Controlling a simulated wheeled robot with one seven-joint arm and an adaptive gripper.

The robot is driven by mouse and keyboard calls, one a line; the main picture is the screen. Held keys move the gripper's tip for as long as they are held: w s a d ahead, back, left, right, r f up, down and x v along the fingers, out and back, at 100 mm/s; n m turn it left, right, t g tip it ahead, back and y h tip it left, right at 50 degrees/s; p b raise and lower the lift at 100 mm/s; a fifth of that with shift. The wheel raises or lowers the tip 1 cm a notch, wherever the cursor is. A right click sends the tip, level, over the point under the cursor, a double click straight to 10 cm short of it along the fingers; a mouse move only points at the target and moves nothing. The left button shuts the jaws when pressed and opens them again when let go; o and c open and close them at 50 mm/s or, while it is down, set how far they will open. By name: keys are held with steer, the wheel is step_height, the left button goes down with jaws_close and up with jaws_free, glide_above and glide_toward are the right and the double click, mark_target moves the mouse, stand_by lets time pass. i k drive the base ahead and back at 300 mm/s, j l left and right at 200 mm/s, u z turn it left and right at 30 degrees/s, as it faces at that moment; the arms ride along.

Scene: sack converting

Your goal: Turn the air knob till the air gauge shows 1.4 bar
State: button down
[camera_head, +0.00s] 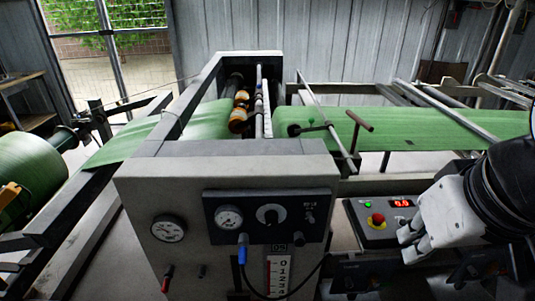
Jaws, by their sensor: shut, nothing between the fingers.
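A larger gauge (168,229) is further left on the grey housing. Labels are unreadable, so I cannot tell for sure which gauge is the air gauge, and the needle readings are too small to read. My gripper (411,244) is shut and empty at the right, beside the control box and well apart from the knob.
The control box (378,240) has a red display and a red button on yellow. A small switch (310,216) is right of the knob. A blue-ended fitting (242,240) with a hose and a numbered scale (279,274) sit below. Green sheet (405,129) runs through the machine.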

mark_target(272, 216)
steer(key=u, duration=0.7)
steer(key=k+j+z, duration=0.15)
steer(key=j, duration=0.25)
steer(key=k, duration=0.1)
